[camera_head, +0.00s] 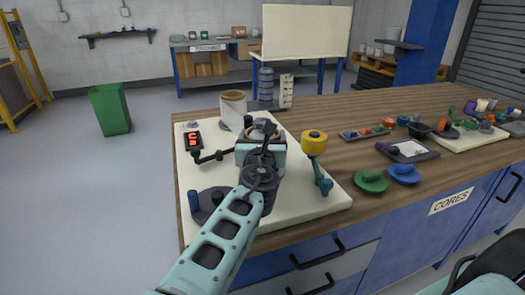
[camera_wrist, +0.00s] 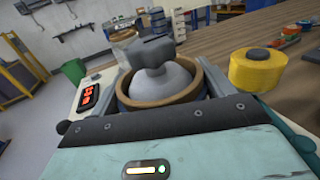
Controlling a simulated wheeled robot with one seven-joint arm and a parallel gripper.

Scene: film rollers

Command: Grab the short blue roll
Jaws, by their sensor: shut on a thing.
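My gripper (camera_head: 262,152), with a teal body, is over the middle of the white board. A grey dome with a dark knob (camera_wrist: 158,72) stands inside this rim. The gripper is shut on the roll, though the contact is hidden. In the head view my arm and gripper cover most of the roll.
A cream roll (camera_head: 233,108) stands behind. A red-lit display (camera_head: 193,139) and a small blue cylinder (camera_head: 193,200) are left. Green (camera_head: 370,181) and blue (camera_head: 403,173) caps lie right on the wooden table.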

